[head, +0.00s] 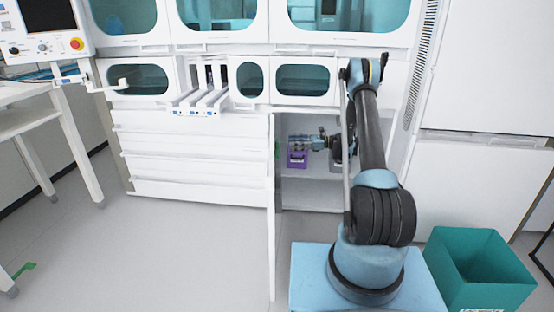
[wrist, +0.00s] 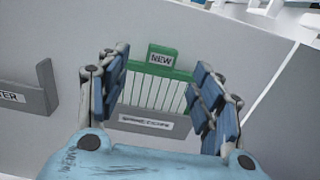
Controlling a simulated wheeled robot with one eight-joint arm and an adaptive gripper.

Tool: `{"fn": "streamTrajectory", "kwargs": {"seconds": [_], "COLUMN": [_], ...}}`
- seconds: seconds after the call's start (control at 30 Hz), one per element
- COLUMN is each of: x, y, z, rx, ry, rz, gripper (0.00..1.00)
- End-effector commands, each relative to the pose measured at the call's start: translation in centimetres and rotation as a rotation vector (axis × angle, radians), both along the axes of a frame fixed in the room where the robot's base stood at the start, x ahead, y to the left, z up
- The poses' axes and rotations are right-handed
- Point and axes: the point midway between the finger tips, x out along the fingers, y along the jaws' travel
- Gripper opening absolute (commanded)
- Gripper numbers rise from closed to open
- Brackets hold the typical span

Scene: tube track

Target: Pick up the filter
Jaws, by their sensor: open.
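Several white upright filter-like pieces (wrist: 155,95) stand side by side in a holder with a green top edge and a green tag reading "NEW" (wrist: 161,57). They show in the wrist view between the two jaws of my gripper (wrist: 162,97), with blue pads either side. The gripper is open, with nothing visibly held. A grey label strip (wrist: 155,125) sits below the pieces; its text is hard to read.
A purple rack (head: 297,158) stands on the cabinet shelf, just below my gripper. The open cabinet door (head: 271,220) juts forward on the left. A grey holder (wrist: 22,100) with a label ending "TER" is at left in the wrist view. A teal bin (head: 478,270) stands at right.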

Motion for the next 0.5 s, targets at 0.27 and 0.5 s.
{"fn": "streamTrajectory", "kwargs": {"seconds": [0.27, 0.5], "x": [-0.1, -0.1], "y": [1.5, 4.2], "z": [0.1, 0.4], "rx": [0.000, 0.000], "ry": [0.000, 0.000], "rz": [0.000, 0.001], "gripper": [0.60, 0.60]}}
